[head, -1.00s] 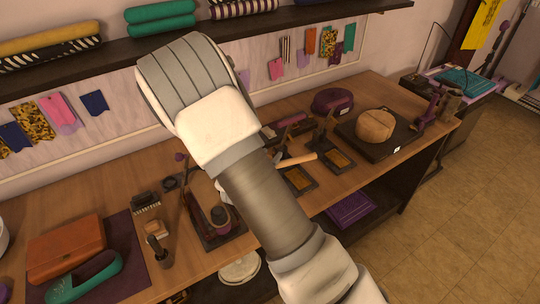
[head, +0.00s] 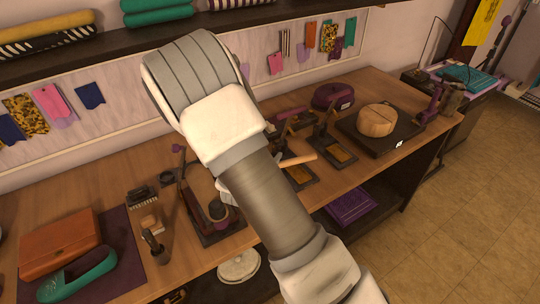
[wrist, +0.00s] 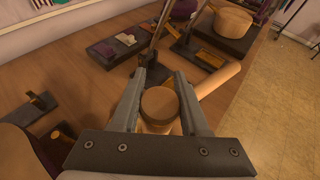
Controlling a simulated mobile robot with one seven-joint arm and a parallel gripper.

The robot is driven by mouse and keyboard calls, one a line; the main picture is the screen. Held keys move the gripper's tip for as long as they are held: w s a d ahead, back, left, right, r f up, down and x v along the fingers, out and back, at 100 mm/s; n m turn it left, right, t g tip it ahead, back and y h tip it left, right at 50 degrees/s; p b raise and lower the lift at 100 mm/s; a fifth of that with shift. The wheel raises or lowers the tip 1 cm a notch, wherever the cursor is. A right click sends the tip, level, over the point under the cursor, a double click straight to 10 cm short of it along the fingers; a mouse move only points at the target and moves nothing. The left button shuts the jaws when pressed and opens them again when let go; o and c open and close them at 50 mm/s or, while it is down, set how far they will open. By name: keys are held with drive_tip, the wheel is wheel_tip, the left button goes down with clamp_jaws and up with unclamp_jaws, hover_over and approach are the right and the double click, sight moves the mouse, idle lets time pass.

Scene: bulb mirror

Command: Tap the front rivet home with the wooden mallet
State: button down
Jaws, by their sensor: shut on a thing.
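My gripper (wrist: 161,78) is shut on the wooden mallet (wrist: 160,104). In the wrist view, its round pale head shows between the two fingers, and its handle (wrist: 220,78) sticks out to the upper right. I cannot make out the front rivet in either view.
Presses with dark bases (head: 335,150) stand right of my arm, and a round wooden block (head: 376,120) sits on a dark slab. An orange leather case (head: 60,243) and a teal shoe (head: 78,277) lie at the left. A shelf overhangs the back.

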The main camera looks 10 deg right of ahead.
drive_tip(key=shift+f+b, duration=0.7)
drive_tip(key=shift+f, duration=0.45)
drive_tip(key=shift+f+b, duration=0.2)
drive_tip(key=shift+b, duration=0.4)
wheel_tip(320, 180, down, 7)
drive_tip(key=b, duration=0.6)
drive_tip(key=shift+r, duration=0.2)
wheel_tip(320, 180, up, 6)
drive_tip(key=p, duration=0.3)
drive_tip(key=shift+f+p, duration=0.15)
drive_tip(key=shift+p, duration=0.2)
drive_tip(key=shift+b, duration=0.45)
drive_tip(key=shift+b, duration=0.55)
